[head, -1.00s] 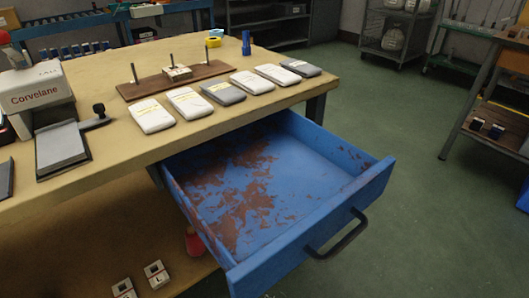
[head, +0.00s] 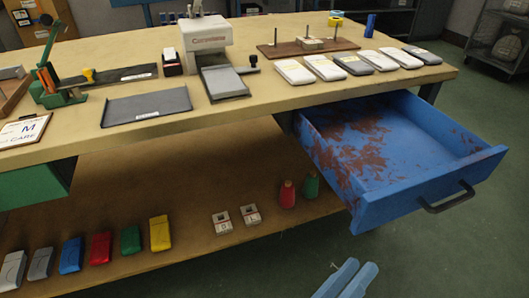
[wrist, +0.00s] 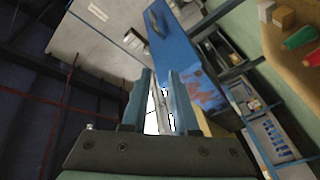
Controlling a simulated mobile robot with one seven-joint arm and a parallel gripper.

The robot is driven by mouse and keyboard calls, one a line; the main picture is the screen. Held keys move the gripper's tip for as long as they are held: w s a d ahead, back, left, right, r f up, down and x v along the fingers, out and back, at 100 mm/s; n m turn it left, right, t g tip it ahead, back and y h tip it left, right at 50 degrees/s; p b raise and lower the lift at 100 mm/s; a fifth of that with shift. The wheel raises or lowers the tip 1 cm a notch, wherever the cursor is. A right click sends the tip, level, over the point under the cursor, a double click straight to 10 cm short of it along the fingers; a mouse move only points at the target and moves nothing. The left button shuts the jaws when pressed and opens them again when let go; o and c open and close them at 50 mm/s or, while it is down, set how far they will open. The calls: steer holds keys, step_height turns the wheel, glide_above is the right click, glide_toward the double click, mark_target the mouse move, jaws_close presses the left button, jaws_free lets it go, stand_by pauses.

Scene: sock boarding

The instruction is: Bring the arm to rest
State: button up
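My gripper (head: 349,277) shows at the bottom edge of the head view, its two pale blue fingers over the green floor, in front of the bench and apart from everything. The fingers stand a little apart, and in the wrist view my gripper (wrist: 162,100) also has a gap between its fingers. I see nothing clearly held in the gap. The rest of the arm is out of the head view.
The blue drawer (head: 398,197) with worn brown patches stands open and empty, jutting from the bench (head: 130,50). Flat packets (head: 326,66) lie in a row on the benchtop. Coloured cases (head: 160,233) line the lower shelf. Floor right of the gripper is clear.

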steer(key=w+a+r+m+t+y+p, duration=0.1)
steer(key=w+a+r+t+y, duration=0.2)
steer(key=r, duration=0.5)
steer(key=w+a+r+t+y, duration=0.15)
steer(key=w+r, duration=0.25)
steer(key=r, duration=0.5)
steer(key=w+a+r+m+t+y+p, duration=0.1)
steer(key=w+a+r+t+y, duration=0.2)
steer(key=r, duration=0.5)
steer(key=s+a+r+n+t+y+p, duration=0.1)
steer(key=s+a+r+t+y+p, duration=0.2)
steer(key=r, duration=0.7)
steer(key=s+a+r+n+t+y, duration=0.1)
steer(key=s+r+n+t+y, duration=0.2)
steer(key=r, duration=0.8)
step_height(320, 180, up, 35)
steer(key=m+t+p, duration=0.1)
steer(key=p, duration=3.4)
steer(key=shift+r+y+p, duration=0.15)
steer(key=shift+y+p, duration=0.2)
